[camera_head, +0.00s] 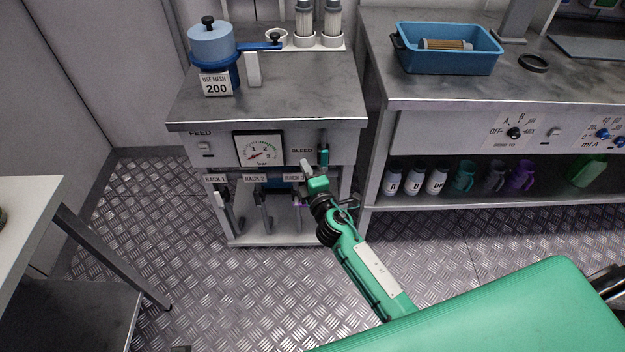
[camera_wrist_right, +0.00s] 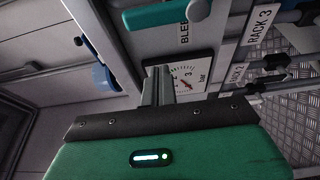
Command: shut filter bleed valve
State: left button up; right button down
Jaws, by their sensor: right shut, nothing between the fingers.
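The bleed valve's teal lever (camera_head: 323,157) stands upright beside the BLEED label, at the right of the cabinet's front panel. In the wrist view the teal lever (camera_wrist_right: 165,11) crosses the top edge, perpendicular to the label text. My right gripper (camera_head: 305,166) is shut and empty, just left of and a little below the lever in the head view. In the wrist view its closed fingers (camera_wrist_right: 157,82) point toward the panel near the gauge, apart from the lever. My left gripper is not in view.
A pressure gauge (camera_head: 259,149) and a FEED switch (camera_head: 205,148) share the panel. A blue filter housing (camera_head: 211,45) stands on the cabinet top. A steel bench (camera_head: 430,92) with a blue tub (camera_head: 446,63) is to the right.

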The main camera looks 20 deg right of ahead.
aim_at(324, 157)
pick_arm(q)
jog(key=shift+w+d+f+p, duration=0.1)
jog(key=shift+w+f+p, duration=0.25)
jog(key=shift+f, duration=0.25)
pick_arm(e)
jog(key=d, duration=0.3)
jog(key=shift+w+d, duration=0.4)
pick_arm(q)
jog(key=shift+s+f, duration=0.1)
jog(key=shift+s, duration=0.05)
